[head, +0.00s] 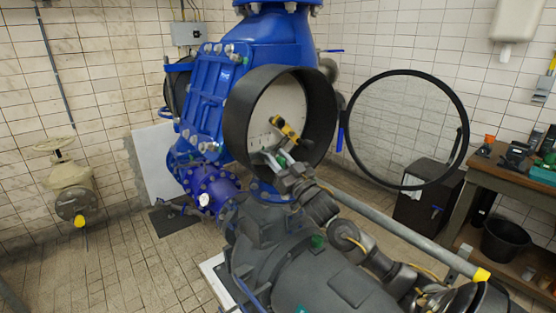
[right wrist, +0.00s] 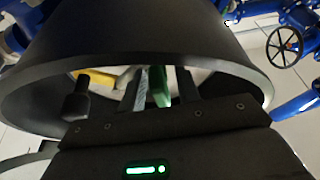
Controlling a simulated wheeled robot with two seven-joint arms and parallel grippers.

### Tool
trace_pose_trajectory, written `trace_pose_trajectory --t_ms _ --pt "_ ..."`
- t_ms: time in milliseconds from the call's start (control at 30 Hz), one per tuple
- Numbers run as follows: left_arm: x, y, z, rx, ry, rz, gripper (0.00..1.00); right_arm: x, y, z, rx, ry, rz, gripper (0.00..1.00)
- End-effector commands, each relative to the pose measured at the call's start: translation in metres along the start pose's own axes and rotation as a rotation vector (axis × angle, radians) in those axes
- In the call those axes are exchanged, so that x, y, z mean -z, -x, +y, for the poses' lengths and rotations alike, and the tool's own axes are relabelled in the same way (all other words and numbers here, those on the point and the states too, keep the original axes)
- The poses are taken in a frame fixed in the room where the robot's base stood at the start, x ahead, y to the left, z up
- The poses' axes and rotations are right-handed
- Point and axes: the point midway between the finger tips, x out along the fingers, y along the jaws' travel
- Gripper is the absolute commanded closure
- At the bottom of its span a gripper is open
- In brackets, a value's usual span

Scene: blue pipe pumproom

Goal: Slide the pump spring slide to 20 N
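A round black housing (head: 240,120) with a pale face inside stands open in the middle of the head view. On that face are a yellow part (head: 286,128) and a small green part, which may belong to the spring slide. My right gripper (head: 273,158) reaches into the housing, just below the yellow part. In the right wrist view the green part (right wrist: 160,88) stands between the two dark fingers, beside a grey strip. A pale gap shows between the green part and the right finger. No scale marks are readable. My left gripper is out of view.
A round black-rimmed glass cover (head: 349,148) hangs open right of the housing. A blue pump body (head: 205,90) stands to its left. A workbench with a black bucket (head: 505,240) is at the right. The housing rim surrounds my right gripper closely.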

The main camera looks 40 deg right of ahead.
Motion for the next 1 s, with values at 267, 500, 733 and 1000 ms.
trace_pose_trajectory --t_ms 267,500,733,1000 --pt "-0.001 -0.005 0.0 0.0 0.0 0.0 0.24 -0.003 0.009 -0.001 0.002 -0.001 -0.001 0.67" --pt "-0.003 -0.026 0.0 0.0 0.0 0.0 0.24 -0.005 0.056 0.0 0.001 0.0 -0.002 0.67" --pt "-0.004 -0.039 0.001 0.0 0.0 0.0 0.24 -0.003 0.093 0.0 0.0 0.0 -0.002 0.67" --pt "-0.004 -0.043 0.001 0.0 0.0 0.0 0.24 0.0 0.108 0.001 0.0 0.0 0.0 0.67"
